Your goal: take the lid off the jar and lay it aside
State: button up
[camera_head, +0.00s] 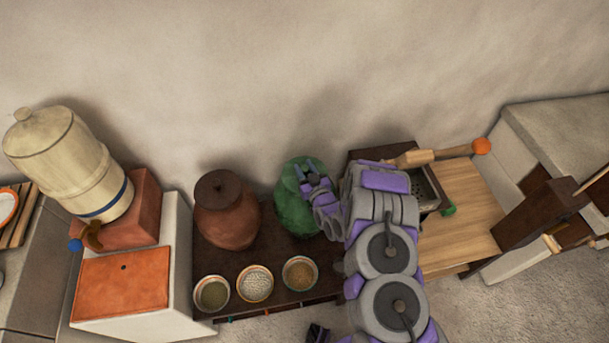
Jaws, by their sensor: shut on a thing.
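A green jar (293,212) stands on a dark low shelf, near the wall. My gripper (307,170) is over the top of this jar, reaching in from the right. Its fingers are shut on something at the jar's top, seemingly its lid. The fingers hide the grip, and the lid's edge cannot be made out against the green body. I cannot tell whether the lid is seated or raised. A brown clay jar (228,220) with a dark lid (218,186) on it stands to the left, apart from my gripper.
Bowls of dry goods (255,283) line the shelf's front edge (225,315). A beige water container (75,160) stands on an orange block at left. A wooden board (462,210) and a wooden-handled tool (440,155) with an orange end lie right of my arm.

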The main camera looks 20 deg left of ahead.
aim_at(305, 167)
grip_shut()
jog(key=shift+r, duration=0.6)
notch_tip(305, 167, up, 2)
jog(key=shift+r+p, duration=0.25)
jog(key=shift+p, duration=0.35)
jog(key=s+d+r+p, duration=0.1)
jog(key=s+d, duration=0.3)
jog(key=s, duration=1.1)
jog(key=shift+s+d+r, duration=0.15)
